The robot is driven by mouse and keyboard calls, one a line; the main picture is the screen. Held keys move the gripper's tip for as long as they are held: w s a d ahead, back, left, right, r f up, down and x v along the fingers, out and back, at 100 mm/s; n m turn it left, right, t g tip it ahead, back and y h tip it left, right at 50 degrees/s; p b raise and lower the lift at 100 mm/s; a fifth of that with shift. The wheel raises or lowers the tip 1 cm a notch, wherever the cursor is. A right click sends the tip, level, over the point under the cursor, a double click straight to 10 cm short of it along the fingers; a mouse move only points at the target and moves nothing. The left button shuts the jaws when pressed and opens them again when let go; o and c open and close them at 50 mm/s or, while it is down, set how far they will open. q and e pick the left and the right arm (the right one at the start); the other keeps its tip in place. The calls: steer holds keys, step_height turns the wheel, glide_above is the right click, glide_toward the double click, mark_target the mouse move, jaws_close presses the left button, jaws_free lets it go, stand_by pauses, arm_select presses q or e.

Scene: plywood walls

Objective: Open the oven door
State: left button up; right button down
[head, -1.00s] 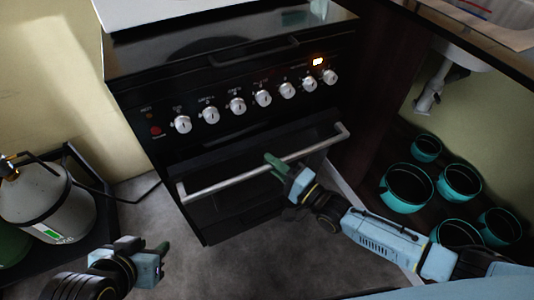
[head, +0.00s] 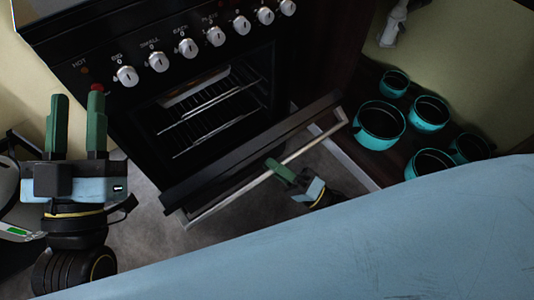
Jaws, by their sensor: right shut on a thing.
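The black oven (head: 140,109) fills the upper middle of the head view. Its door (head: 250,147) is tilted down and partly open, showing wire racks (head: 215,110) inside. The silver bar handle (head: 245,188) runs along the door's outer side. My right gripper (head: 278,171) is at the middle of the handle, shut on it. My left gripper (head: 76,125) is raised at the left, in front of the oven's left side, with its two green fingers apart and nothing between them.
Several teal pots (head: 380,124) stand on a dark shelf at the right. A grey gas cylinder (head: 10,205) is partly cut off at the left edge. My own blue arm covers the lower right. Grey floor shows below the door.

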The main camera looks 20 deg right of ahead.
arm_select(q)
steer(key=shift+s+a+r+t+b, duration=0.1)
steer(key=shift+s+r+t+b, duration=0.25)
steer(key=shift+t, duration=0.35)
arm_select(e)
steer(key=shift+s+d+f, duration=0.2)
steer(key=shift+s+f, duration=0.35)
steer(key=shift+s+d+f, duration=0.2)
steer(key=shift+s+f, duration=0.3)
steer(key=shift+s, duration=0.05)
